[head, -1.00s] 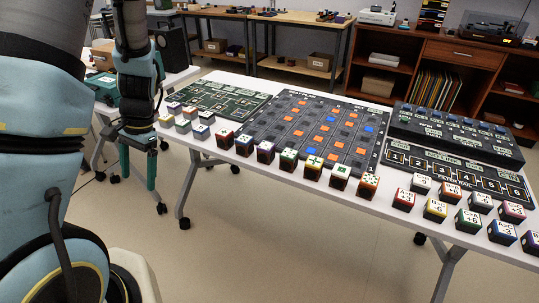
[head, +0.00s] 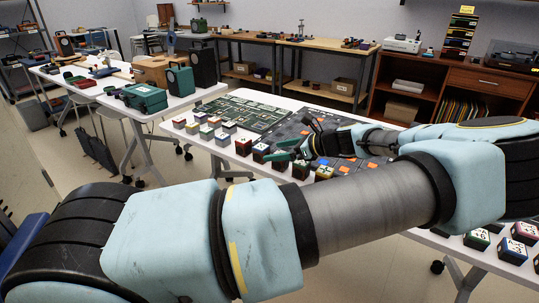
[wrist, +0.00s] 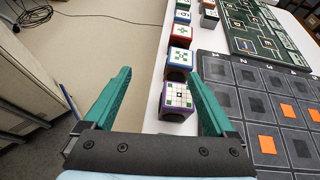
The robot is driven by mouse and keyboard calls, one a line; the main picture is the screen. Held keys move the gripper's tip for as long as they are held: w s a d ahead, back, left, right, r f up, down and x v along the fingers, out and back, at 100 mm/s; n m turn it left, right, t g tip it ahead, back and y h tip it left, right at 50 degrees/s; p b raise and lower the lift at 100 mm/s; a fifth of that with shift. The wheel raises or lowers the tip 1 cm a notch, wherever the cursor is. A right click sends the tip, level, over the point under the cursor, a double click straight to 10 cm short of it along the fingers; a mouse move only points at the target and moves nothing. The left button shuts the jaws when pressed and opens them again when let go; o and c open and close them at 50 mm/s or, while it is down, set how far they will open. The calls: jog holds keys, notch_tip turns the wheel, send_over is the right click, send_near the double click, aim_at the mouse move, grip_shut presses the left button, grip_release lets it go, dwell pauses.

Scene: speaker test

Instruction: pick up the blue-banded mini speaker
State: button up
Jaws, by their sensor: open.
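A small dark cube with a blue band and white patterned top (wrist: 180,58) stands in the row along the table's near edge. It best matches the blue-banded mini speaker, though I cannot confirm that it is a speaker. It seems to be the dark cube left of my fingers in the head view (head: 261,155). In the wrist view, a purple-banded cube (wrist: 177,98) stands nearer, and a red-banded one (wrist: 183,34) farther. My gripper (wrist: 158,74) is open and empty, its teal fingers apart. The blue-banded cube appears beyond them, toward the right finger.
A dark board with orange and grey squares (wrist: 262,120) lies right of the row, with a green board (wrist: 262,35) beyond. Other small cubes (head: 222,138) crowd the table's left end. Bare floor (wrist: 105,55) lies left of the table. My arm hides much of the table.

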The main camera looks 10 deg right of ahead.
aim_at(266, 148)
jog(key=d, duration=0.2)
jog(key=d+m+t, duration=0.1)
jog(key=shift+s+d+r, duration=0.1)
jog(key=shift+d+r, duration=0.15)
jog(key=shift+r, duration=0.05)
jog(key=shift+w+d+m, duration=0.1)
jog(key=shift+w+m, duration=0.15)
jog(key=shift+m, duration=0.05)
jog(key=p+x, duration=0.1)
jog(key=x, duration=0.4)
jog(key=shift+d, duration=0.1)
jog(key=p+x, duration=0.2)
jog(key=x, duration=0.2)
jog(key=shift+w+r, duration=0.1)
jog(key=shift+w, duration=0.05)
jog(key=shift+w+a+f+h, duration=0.3)
jog(key=shift+w+a, duration=0.05)
grip_shut()
